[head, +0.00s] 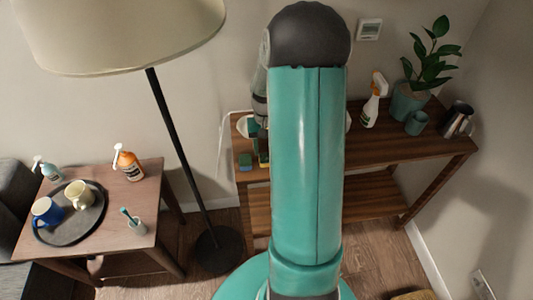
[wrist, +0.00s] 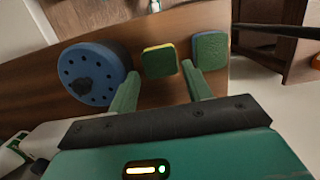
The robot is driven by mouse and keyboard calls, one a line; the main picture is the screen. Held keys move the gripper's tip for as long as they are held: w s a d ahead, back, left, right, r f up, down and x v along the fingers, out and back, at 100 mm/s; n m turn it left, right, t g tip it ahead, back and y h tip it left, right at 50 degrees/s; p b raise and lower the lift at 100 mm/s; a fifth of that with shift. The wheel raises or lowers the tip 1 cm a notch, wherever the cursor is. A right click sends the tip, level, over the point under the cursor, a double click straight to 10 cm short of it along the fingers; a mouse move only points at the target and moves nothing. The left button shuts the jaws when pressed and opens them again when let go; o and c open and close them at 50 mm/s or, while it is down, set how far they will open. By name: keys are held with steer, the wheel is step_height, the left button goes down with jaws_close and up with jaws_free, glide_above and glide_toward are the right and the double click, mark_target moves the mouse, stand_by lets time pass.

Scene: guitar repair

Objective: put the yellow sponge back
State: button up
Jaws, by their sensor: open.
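The yellow sponge (wrist: 160,61) lies on the wooden shelf table, its green face up and a yellow edge showing, in the wrist view. In the head view a little of its yellow (head: 264,160) shows beside my arm. My gripper (wrist: 160,70) is open and empty, its two green fingertips pointing at the sponge, one toward each side. I cannot tell whether they touch it. In the head view my arm hides most of the gripper.
A blue-and-green sponge (wrist: 210,50) lies close to the right finger. A blue round holder with holes (wrist: 92,73) stands left of the fingers. On the shelf table (head: 390,150) are a spray bottle (head: 373,100), plant pot (head: 408,101), cup (head: 416,123) and metal jug (head: 456,119).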

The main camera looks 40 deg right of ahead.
step_height(320, 180, up, 8)
steer(key=w, duration=0.1)
steer(key=shift+d, duration=0.35)
steer(key=shift+r, duration=0.15)
